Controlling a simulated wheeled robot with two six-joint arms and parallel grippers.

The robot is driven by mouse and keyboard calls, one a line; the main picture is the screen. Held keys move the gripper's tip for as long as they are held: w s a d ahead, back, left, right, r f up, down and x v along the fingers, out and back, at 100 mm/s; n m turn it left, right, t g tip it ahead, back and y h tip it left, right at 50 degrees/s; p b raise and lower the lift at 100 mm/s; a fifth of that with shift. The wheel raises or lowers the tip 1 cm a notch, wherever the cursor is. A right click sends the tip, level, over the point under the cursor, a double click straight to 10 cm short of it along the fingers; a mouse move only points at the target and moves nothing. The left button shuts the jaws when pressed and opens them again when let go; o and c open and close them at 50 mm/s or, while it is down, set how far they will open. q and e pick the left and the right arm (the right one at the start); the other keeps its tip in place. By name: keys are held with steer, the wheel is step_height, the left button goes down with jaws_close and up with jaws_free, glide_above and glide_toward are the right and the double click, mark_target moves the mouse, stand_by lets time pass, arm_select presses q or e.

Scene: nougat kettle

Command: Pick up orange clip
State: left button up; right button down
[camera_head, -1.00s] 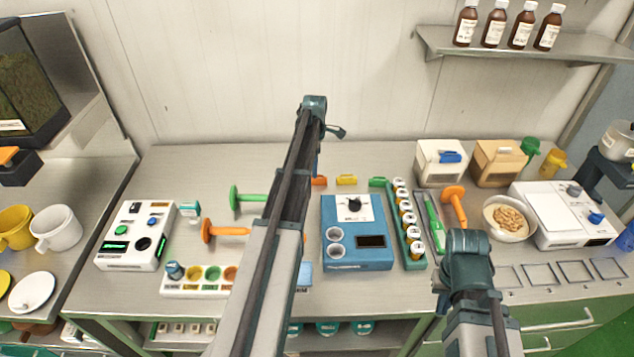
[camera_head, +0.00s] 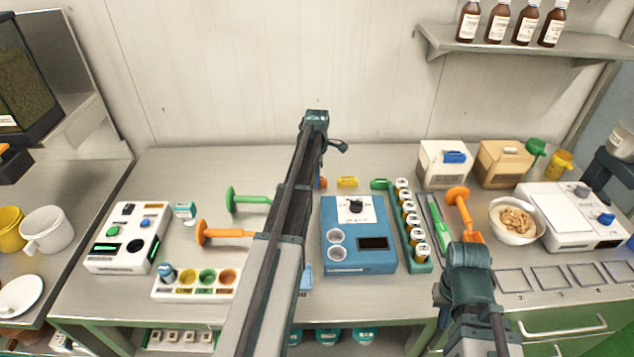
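The orange clip (camera_head: 323,183) lies at the back middle of the table, in line with a yellow clip (camera_head: 347,182) and a green clip (camera_head: 380,184). Only a small orange piece of it shows at the right edge of my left arm; the rest is hidden behind that arm. My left arm reaches up the middle of the view, with its dark joint above the clip. I cannot make out my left gripper's fingers. My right arm shows at the lower right, and its gripper is out of sight too.
A blue device (camera_head: 357,262) and a green rack of jars (camera_head: 416,256) stand right of my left arm. Orange (camera_head: 228,233) and green (camera_head: 249,201) tools lie left of it. A bowl (camera_head: 515,222) and white device (camera_head: 572,222) are at right. Bare table lies behind the tools.

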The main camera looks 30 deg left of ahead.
arm_select(q)
jaws_close()
steer(key=shift+r, duration=0.1)
step_height(320, 180, up, 10)
steer(key=p, duration=1)
